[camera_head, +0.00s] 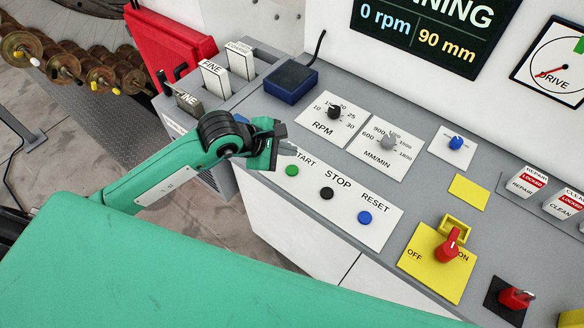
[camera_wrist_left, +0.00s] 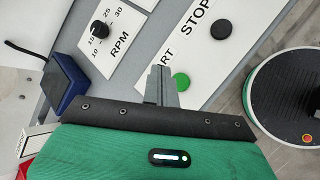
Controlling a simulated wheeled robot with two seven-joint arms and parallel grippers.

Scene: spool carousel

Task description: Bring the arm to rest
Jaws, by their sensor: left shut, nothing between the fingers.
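My left arm reaches in from the left in the head view, and its gripper (camera_head: 284,140) hangs over the console's near left part, just up and left of the green START button (camera_head: 292,170). The fingers are shut and empty. In the left wrist view the shut fingers (camera_wrist_left: 161,86) point toward the green START button (camera_wrist_left: 181,80); I cannot tell the gap between them. The black STOP button (camera_head: 326,193) and blue RESET button (camera_head: 364,217) are uncovered. My right gripper is not in view.
A blue box (camera_head: 291,82) and RPM knob (camera_head: 334,112) stand behind the gripper. Cards marked FINE (camera_head: 215,78) stand in holders to its left. A yellow switch plate (camera_head: 437,262) with a red handle lies to the right. The screen (camera_head: 425,25) reads 0 rpm, 90 mm.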

